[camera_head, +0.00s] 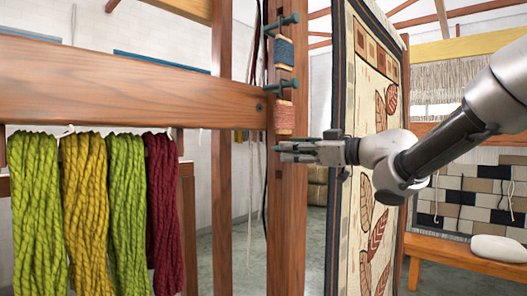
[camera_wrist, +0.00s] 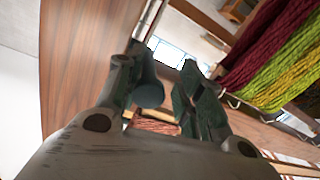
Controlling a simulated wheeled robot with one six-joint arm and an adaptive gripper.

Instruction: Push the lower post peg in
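The wooden post (camera_head: 286,200) stands upright in the middle of the head view. The upper peg (camera_head: 281,24) and a lower peg (camera_head: 280,86) stick out of it, both dark teal. My gripper (camera_head: 283,150) reaches in from the right, its fingers at the post just below the pink-wound spool. In the wrist view my gripper (camera_wrist: 165,58) has its dark green fingers apart. A round dark teal end (camera_wrist: 148,92), seemingly a peg, shows between them, close to the left finger; contact cannot be told. The peg's depth in the post is hidden.
A blue spool (camera_head: 284,53) and a pink spool (camera_head: 284,117) hang on the post. A wooden beam (camera_head: 130,90) with several wool skeins (camera_head: 85,205) runs left. A leaf-patterned rug (camera_head: 372,180) hangs close to my arm. A bench (camera_head: 470,258) stands at right.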

